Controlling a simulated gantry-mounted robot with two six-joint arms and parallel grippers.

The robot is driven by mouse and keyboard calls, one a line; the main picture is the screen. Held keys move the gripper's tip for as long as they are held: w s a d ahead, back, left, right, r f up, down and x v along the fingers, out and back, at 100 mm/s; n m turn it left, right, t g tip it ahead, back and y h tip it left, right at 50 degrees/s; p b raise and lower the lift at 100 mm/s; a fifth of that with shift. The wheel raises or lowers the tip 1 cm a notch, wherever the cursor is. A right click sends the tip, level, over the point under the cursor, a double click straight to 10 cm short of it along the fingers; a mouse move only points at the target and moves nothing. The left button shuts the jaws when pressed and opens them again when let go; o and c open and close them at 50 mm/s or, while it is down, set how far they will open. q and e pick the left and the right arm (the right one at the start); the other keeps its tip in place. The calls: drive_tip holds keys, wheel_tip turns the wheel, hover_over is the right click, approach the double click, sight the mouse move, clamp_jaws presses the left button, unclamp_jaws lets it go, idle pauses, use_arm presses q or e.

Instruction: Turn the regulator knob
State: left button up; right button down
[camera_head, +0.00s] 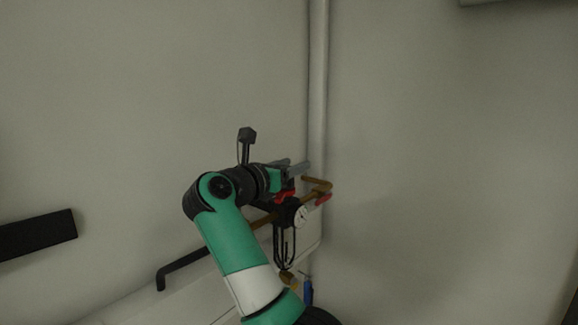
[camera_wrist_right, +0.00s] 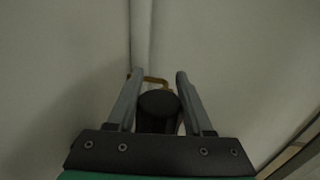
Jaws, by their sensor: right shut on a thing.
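The regulator (camera_head: 290,212) is a dark body on brass pipework near the corner, with a white round gauge (camera_head: 301,215) at its front. In the right wrist view, the black round regulator knob (camera_wrist_right: 158,104) sits between the two grey fingers of my right gripper (camera_wrist_right: 158,80), which is shut on it. In the head view my right gripper (camera_head: 297,168) reaches in from the left, just above the regulator. The knob is hidden there behind the gripper. My left gripper is in neither view.
A pale vertical pipe (camera_head: 318,90) runs up the wall corner behind the regulator. Brass pipe (camera_head: 318,184) and a red handle (camera_head: 323,199) are close to the fingers' right. Dark hoses hang below. A black bar (camera_head: 38,234) is at the left edge.

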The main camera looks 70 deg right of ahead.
drive_tip(key=shift+s+m+g, duration=0.1)
drive_tip(key=shift+m+g, duration=0.6)
drive_tip(key=shift+g, duration=0.3)
drive_tip(key=shift+s, duration=0.1)
drive_tip(key=shift+c, duration=1.5)
unclamp_jaws()
